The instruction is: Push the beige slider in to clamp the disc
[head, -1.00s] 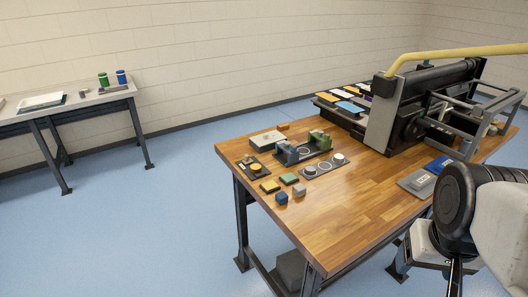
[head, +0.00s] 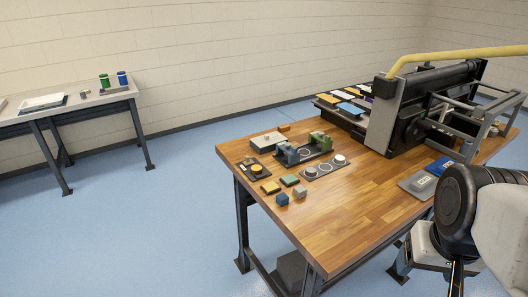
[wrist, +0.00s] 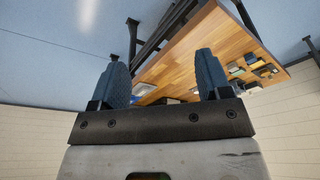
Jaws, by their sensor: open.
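The badge fixtures stand on the wooden table (head: 345,205). One fixture has a dark base with a blue-grey block (head: 286,153) at its left and a green block (head: 320,141) at its right, with a ring-like round seat between them. In front of it lies a grey plate (head: 324,169) with round parts, one topped by a white disc (head: 339,159). I cannot pick out a beige slider for certain at this size. My gripper (wrist: 161,75) is open and empty in the wrist view, its two blue-grey fingers wide apart, well away from the fixtures. Its fingertips do not show clearly in the head view.
A white box (head: 267,141), a dark plate with a yellow knob (head: 257,169) and several small blocks lie near the left table edge. A large dark press (head: 425,105) with a yellow hose fills the back right. The table's front middle is clear. A side table (head: 70,104) stands left.

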